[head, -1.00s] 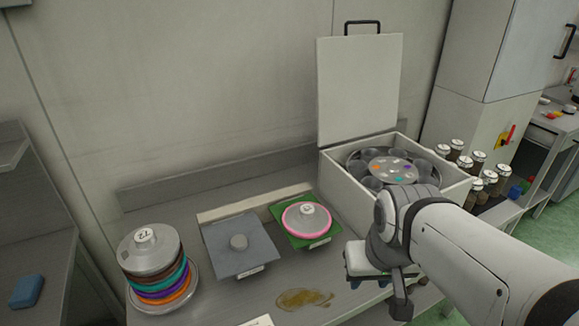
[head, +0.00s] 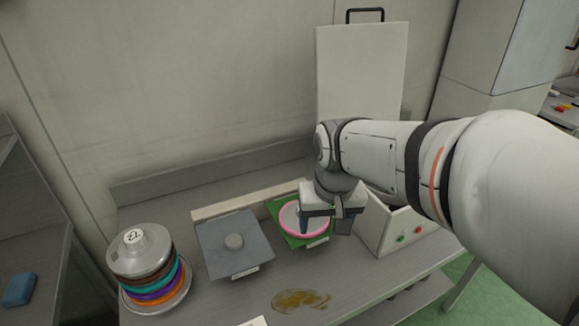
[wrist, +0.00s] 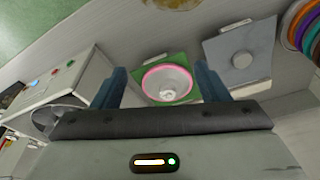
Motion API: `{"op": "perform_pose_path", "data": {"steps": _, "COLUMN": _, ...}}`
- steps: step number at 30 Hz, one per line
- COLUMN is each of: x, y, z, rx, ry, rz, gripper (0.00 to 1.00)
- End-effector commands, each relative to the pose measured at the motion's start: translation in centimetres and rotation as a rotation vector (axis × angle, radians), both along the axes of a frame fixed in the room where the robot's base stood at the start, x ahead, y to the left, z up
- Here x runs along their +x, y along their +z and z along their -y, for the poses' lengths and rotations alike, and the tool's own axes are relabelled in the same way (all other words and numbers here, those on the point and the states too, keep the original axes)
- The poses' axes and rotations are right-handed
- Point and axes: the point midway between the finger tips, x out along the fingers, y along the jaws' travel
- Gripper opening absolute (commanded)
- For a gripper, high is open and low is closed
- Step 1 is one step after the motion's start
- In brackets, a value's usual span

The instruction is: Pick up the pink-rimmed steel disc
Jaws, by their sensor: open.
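The pink-rimmed steel disc (head: 291,222) lies on a green square mat (head: 284,238) at the back of the steel bench. My gripper (head: 328,222) is above the disc and slightly to its right in the head view, and it covers the disc's knob and right part. In the wrist view the disc (wrist: 167,82) shows whole, with its pale knob, between the two spread blue fingers (wrist: 162,88). The fingers are open and hold nothing. In that view the disc appears apart from both fingers.
A grey plate with a round knob (head: 234,241) lies left of the green mat. Further left stands a stack of coloured-rimmed discs (head: 150,262) under a steel one marked 72. A brownish spill (head: 300,300) lies in front.

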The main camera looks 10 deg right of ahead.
Motion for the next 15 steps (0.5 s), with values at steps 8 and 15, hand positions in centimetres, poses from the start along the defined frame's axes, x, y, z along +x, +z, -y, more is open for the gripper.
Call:
{"op": "perform_pose_path", "data": {"steps": 8, "x": 11.4, "y": -1.5, "z": 0.0, "rx": 0.009, "ry": -0.046, "rz": -0.099, "gripper": 0.68}}
{"op": "perform_pose_path", "data": {"steps": 15, "x": 18.6, "y": -5.2, "z": 0.0, "rx": 0.012, "ry": -0.078, "rz": -0.161, "gripper": 0.68}}
